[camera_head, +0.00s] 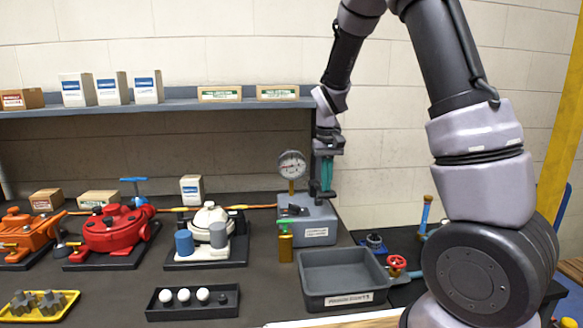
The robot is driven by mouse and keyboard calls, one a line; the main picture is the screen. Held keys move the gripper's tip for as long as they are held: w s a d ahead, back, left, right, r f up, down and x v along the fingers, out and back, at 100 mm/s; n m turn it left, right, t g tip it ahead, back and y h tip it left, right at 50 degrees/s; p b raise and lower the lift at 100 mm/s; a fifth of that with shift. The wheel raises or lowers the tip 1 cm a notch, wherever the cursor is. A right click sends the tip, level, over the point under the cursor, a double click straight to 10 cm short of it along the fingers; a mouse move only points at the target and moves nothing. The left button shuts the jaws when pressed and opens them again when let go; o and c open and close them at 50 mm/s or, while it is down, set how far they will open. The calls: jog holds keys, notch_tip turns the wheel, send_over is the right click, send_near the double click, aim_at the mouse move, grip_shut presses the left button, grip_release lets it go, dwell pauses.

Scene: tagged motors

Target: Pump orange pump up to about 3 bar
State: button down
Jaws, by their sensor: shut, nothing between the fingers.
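The orange pump (22,236) sits at the far left on a dark base, partly cut off by the frame edge. A round gauge (292,165) with a white face stands on a brass stem on a labelled grey box (307,226); its reading is too small to tell. An orange hose (262,206) runs left from the box behind the other motors; its far end is hard to follow. My gripper (326,192) points down, shut and empty, close above the right part of the grey box. I cannot tell whether it touches the box.
A red motor (112,230) and a white motor (209,228) stand between. A green-handled brass valve (285,241) stands before the box. A grey bin (308,292), a black tray (160,312) of white balls and a yellow tray (68,301) are in front. A shelf (180,105) hangs behind.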

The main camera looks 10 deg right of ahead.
jog(key=shift+f, duration=1.2)
jog(key=shift+r, duration=2.35)
jog(key=shift+f, duration=0.1)
dwell(0.5)
jog(key=shift+f, duration=2.3)
jog(key=shift+r, duration=2.4)
